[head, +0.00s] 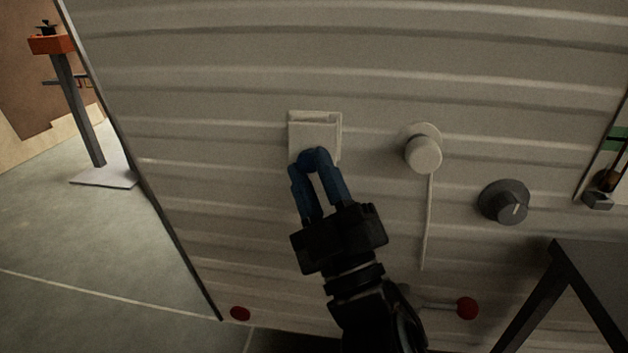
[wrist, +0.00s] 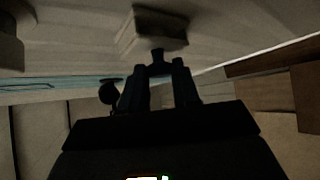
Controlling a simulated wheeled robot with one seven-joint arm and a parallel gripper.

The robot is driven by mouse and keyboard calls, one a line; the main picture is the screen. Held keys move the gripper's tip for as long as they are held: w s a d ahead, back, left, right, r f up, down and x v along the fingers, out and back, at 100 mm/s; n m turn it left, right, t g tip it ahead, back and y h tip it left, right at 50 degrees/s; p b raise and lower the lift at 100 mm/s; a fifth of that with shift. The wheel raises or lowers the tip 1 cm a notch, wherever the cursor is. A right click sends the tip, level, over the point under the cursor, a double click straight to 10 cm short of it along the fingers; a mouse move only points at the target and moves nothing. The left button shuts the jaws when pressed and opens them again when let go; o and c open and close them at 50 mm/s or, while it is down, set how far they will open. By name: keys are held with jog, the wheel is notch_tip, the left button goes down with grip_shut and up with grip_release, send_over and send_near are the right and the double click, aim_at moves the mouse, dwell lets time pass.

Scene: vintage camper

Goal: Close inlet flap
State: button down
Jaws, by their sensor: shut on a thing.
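The inlet flap (head: 315,134) is a small pale square cover in a shallow frame on the ribbed camper wall. It hangs down over the frame, with a thin dark line along its top. Its underside shows in the wrist view (wrist: 158,30). My gripper (head: 316,158) has blue fingers, drawn together at the flap's lower edge, shut on it. In the wrist view the fingertips (wrist: 160,66) meet at a small dark part just below the cover. The fingers hide the flap's lower middle, and I cannot tell how far it stands off its frame.
Right of the flap, a round pale cap (head: 423,150) with a hanging cord and a dark knob (head: 504,202) stick out of the wall. A red-tipped lever (head: 466,308) is lower right, near a dark table (head: 590,262). Open floor (head: 90,240) lies left.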

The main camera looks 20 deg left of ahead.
jog(key=shift+d, duration=0.15)
jog(key=c, duration=0.8)
grip_release()
jog(key=p+v, duration=0.1)
jog(key=v, duration=0.6)
jog(key=shift+s+d+f+p, duration=0.2)
jog(key=shift+f+p, duration=0.05)
jog(key=shift+p, duration=0.15)
